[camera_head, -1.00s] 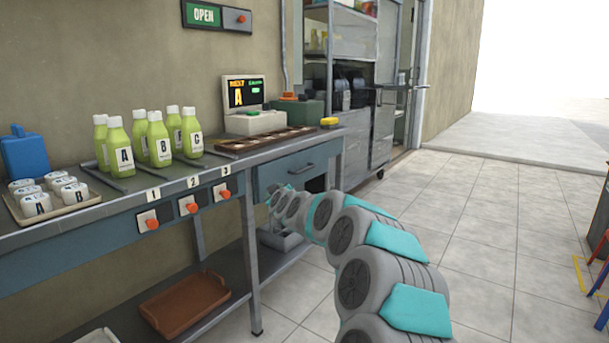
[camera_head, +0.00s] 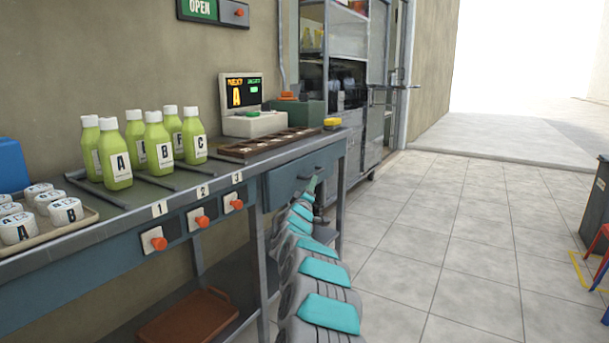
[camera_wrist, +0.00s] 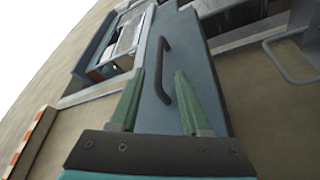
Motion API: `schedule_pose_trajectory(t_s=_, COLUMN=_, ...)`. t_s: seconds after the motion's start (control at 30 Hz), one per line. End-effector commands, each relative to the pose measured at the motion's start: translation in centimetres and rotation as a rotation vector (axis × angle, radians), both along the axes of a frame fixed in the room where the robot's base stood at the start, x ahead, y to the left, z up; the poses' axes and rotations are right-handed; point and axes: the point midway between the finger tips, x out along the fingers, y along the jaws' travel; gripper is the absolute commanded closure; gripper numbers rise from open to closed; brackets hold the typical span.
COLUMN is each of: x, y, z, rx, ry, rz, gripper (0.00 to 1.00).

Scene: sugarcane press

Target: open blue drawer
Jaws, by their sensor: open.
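The blue drawer (camera_head: 288,179) is set under the right end of the workbench and its front looks flush with the frame. Its dark bar handle shows in the wrist view (camera_wrist: 158,75) on the blue front (camera_wrist: 190,45). My gripper (camera_wrist: 160,90) is open and empty, with its two green fingers pointing at the drawer front. In the wrist picture the handle appears between the fingers, but I cannot tell whether they reach around it. In the head view my gripper (camera_head: 311,186) is small, in front of the drawer, partly hidden by my arm.
The bench top holds green bottles (camera_head: 157,145), a tray of lidded cups (camera_head: 88,217) and a register (camera_head: 241,105). Orange buttons (camera_head: 201,221) stick out of its front edge. A brown tray (camera_head: 187,318) lies on the lower shelf. The tiled floor (camera_head: 450,240) to the right is open.

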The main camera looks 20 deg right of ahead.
Motion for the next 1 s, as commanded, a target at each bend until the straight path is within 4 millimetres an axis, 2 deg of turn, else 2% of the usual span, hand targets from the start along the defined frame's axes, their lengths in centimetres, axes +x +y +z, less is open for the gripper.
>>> schedule_pose_trajectory(t_s=0.17, x=0.4, y=-0.5, z=0.2, rx=-0.003, ry=-0.003, rz=-0.005, gripper=0.53)
schedule_pose_trajectory(t_s=0.83, x=4.2, y=-2.9, z=1.2, rx=-0.004, ry=-0.001, rz=-0.002, gripper=0.53)
schedule_pose_trajectory(t_s=1.0, x=5.2, y=-3.8, z=1.9, rx=-0.006, ry=-0.003, rz=-0.007, gripper=0.53)
